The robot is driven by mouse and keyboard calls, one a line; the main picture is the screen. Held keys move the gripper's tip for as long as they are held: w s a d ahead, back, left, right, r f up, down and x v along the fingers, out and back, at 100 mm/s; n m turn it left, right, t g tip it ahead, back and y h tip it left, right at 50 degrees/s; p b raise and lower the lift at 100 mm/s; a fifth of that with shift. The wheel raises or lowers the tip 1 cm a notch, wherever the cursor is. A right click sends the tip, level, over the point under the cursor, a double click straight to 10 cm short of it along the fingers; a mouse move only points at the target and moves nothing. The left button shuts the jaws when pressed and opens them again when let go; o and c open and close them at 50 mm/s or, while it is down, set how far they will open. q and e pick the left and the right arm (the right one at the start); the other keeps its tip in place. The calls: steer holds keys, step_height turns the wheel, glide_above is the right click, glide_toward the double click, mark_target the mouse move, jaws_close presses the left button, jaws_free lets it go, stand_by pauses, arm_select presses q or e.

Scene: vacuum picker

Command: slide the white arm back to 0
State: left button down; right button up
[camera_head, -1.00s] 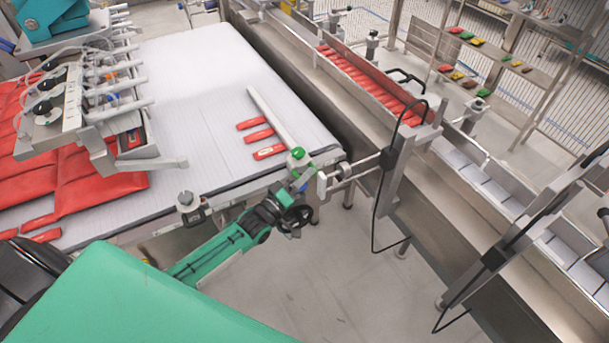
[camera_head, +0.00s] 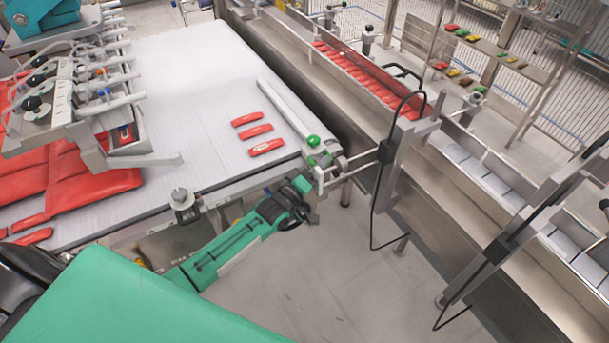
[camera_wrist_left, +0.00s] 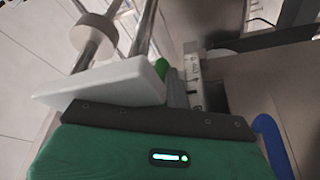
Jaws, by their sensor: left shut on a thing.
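The white arm (camera_head: 283,106) is a long white bar lying over the right part of the pale belt. A green knob (camera_head: 313,141) sits at its near end by the belt's front right corner. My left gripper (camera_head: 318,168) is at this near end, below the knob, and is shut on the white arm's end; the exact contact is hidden. In the left wrist view a white plate (camera_wrist_left: 110,82) is just beyond the dark jaw, with the green knob (camera_wrist_left: 161,68) and a numbered scale (camera_wrist_left: 194,68) beside it. I cannot read the setting. My right gripper is not in view.
Several red packs (camera_head: 253,131) lie on the belt (camera_head: 190,80) left of the white arm. A suction-cup picker (camera_head: 85,100) hangs at the left over larger red packs. A metal rail and channel (camera_head: 370,75) with red packs run along the right. A clamp post (camera_head: 182,202) stands at the belt's front edge.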

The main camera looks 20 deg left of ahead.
arm_select(q)
steer(key=w+d+b, duration=0.2)
steer(key=w+d, duration=0.1)
steer(key=w, duration=0.2)
steer(key=shift+d+r, duration=0.3)
steer(key=shift+d, duration=0.1)
steer(key=c, duration=1.6)
jaws_free()
steer(key=shift+o, duration=0.7)
steer(key=shift+d, duration=0.1)
steer(key=shift+w+f, duration=0.1)
